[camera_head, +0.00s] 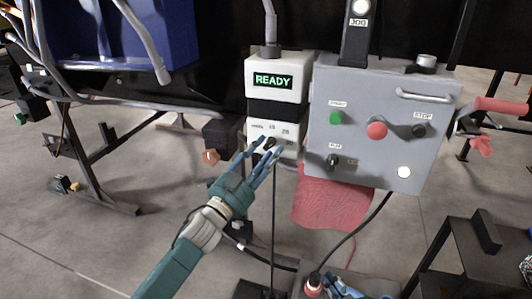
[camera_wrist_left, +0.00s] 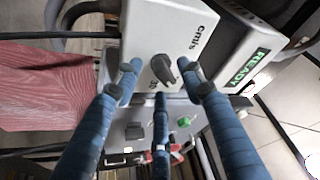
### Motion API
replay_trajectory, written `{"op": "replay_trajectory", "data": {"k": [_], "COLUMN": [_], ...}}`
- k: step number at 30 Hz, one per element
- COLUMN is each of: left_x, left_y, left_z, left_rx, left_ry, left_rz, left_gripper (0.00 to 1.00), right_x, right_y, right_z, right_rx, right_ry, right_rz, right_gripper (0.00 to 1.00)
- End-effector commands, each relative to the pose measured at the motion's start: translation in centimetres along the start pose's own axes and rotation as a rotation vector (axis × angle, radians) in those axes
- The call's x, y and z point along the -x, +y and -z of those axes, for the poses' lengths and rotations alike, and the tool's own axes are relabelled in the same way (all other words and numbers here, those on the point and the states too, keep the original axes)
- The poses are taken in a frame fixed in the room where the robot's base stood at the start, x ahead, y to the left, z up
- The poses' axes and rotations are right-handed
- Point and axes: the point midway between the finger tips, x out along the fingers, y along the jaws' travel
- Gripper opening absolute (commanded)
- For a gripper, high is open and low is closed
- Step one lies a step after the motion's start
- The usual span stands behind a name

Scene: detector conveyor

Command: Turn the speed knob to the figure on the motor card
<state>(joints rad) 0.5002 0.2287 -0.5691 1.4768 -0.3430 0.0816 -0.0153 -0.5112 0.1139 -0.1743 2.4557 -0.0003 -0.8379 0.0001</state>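The speed knob (camera_wrist_left: 163,69) is a dark pointer knob on a white box (camera_head: 260,134) under the green READY display (camera_head: 272,81). The box face reads cm/s with figures around the knob; a 30 shows beside it in the left wrist view. Which figure the pointer marks is unclear. My left gripper (camera_head: 262,152) is at the knob, covering part of the lower face. In the left wrist view its blue fingers (camera_wrist_left: 160,72) are spread apart around the knob; contact is unclear. I cannot make out a motor card.
A grey control box (camera_head: 358,105) stands right of the white box, with a green button (camera_head: 336,118), a red button (camera_head: 377,130) and a small lower knob (camera_head: 332,161). Red cloth (camera_head: 330,203) hangs below it. A blue bin (camera_head: 130,38) is at upper left. Cables cross the floor.

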Motion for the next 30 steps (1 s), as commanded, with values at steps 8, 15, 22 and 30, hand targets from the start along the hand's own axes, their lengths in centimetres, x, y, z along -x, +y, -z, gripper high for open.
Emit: {"op": "replay_trajectory", "data": {"k": [8,15,22,30], "left_x": [2.0,7.2,10.9,12.1], "left_y": [0.1,0.1,0.1,0.0], "left_z": [-0.1,-0.1,-0.1,0.0], "left_rx": [0.000,0.000,0.000,0.000], "left_ry": [-0.002,-0.003,-0.002,0.000], "left_rz": [-0.001,-0.002,-0.001,0.000], "left_gripper": [0.40,0.40,0.40,0.40], "right_x": [0.0,0.0,0.0,0.0], "right_y": [0.0,0.0,0.0,0.0], "right_z": [0.0,0.0,0.0,0.0], "right_rx": [0.000,0.000,0.000,0.000], "right_ry": [-0.001,-0.001,-0.001,-0.001], "right_rz": [0.000,0.000,0.000,0.000], "right_gripper": [0.00,0.00,0.00,0.00]}}
